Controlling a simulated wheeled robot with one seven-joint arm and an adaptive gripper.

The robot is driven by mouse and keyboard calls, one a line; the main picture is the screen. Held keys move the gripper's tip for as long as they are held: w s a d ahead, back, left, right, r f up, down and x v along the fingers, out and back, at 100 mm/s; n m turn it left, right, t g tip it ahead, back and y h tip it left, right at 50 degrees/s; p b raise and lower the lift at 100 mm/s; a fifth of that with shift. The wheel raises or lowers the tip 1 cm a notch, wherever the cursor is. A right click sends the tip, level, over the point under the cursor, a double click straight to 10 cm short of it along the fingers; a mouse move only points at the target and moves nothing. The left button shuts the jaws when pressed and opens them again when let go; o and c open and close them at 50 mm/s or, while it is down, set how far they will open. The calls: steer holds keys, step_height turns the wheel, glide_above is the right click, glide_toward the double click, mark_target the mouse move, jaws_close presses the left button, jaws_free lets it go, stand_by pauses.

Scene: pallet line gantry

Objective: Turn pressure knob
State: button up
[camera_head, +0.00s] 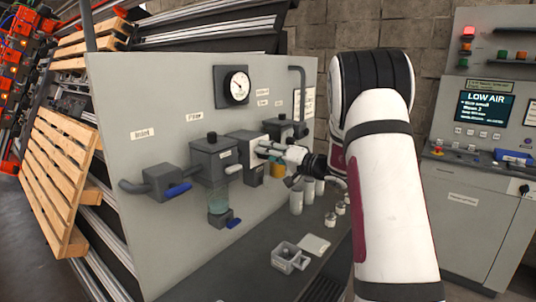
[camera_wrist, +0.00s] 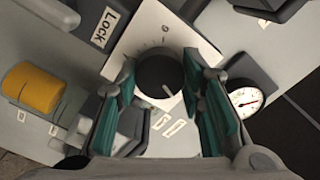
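The pressure knob is a round black knob (camera_wrist: 159,74) with a light pointer mark, set on a white dial plate (camera_wrist: 150,42) in the wrist view. My gripper (camera_wrist: 160,88) is in front of it, with one teal-padded finger on each side of the knob. The fingers are open; a narrow gap seems to show on each side, but contact is hard to tell. In the head view my gripper (camera_head: 264,149) is at the grey regulator block (camera_head: 237,147), and it hides the knob there.
A round gauge (camera_head: 237,87) is above on the grey panel (camera_head: 140,100). A filter with a clear bowl (camera_head: 218,202) is left of my gripper. A yellow part (camera_wrist: 35,88) is close by. White canisters (camera_head: 296,202) stand below. A screen (camera_head: 484,106) reads LOW AIR.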

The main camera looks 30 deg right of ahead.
steer(key=c, duration=0.3)
steer(key=m+b, duration=0.3)
steer(key=m, duration=0.1)
steer(key=shift+w+f+b, duration=0.1)
steer(key=shift+f+b, duration=0.05)
steer(key=shift+b, duration=0.2)
steer(key=m+b, duration=0.1)
steer(key=m, duration=0.3)
steer(key=shift+b, duration=0.35)
steer(key=m, duration=0.3)
steer(key=shift+m, duration=0.4)
steer(key=m, duration=0.6)
steer(key=m+p, duration=0.2)
steer(key=m, duration=0.3)
steer(key=shift+m+p, duration=0.35)
steer(key=shift+m, duration=0.05)
